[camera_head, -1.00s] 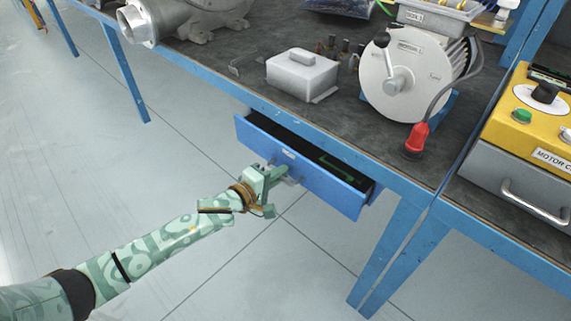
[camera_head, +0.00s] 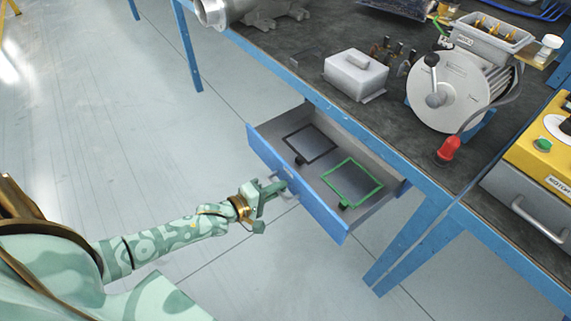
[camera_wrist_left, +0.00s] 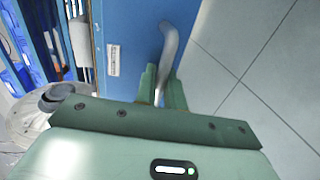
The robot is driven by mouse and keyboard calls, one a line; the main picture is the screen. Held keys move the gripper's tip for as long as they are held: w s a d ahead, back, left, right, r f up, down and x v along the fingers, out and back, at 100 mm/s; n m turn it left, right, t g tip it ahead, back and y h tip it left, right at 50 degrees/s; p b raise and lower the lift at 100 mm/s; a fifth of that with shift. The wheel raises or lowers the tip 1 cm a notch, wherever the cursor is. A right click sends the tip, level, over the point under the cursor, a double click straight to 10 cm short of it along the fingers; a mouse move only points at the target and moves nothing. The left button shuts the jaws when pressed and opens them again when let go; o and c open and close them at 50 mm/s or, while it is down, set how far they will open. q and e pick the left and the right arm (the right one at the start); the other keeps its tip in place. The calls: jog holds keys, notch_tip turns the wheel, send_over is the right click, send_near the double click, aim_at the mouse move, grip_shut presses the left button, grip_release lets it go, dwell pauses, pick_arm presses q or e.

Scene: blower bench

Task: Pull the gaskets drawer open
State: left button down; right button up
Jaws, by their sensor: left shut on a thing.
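The blue gaskets drawer (camera_head: 320,208) under the bench stands well out, its inside in view. A black square gasket (camera_head: 310,146) and a green square gasket (camera_head: 352,183) lie on its grey floor. My left gripper (camera_head: 279,187) is at the drawer's front, shut on the bar handle. In the left wrist view the fingers (camera_wrist_left: 162,86) close around the grey handle (camera_wrist_left: 171,45), beside a small white label (camera_wrist_left: 113,60) on the blue front. The label's text is too small to read. My right gripper is not in view.
The dark bench top (camera_head: 300,62) carries a grey metal box (camera_head: 355,74), a round grey motor (camera_head: 450,90) and a red plug (camera_head: 447,150). A yellow control box (camera_head: 545,145) stands at the right. The floor before the drawer is clear.

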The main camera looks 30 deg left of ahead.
pick_arm(q)
jog(key=shift+s+a, duration=0.1)
jog(key=shift+s, duration=0.2)
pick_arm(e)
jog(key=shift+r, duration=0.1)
pick_arm(q)
jog(key=c, duration=1.6)
grip_release()
jog(key=shift+c, duration=0.2)
jog(key=shift+s, duration=0.1)
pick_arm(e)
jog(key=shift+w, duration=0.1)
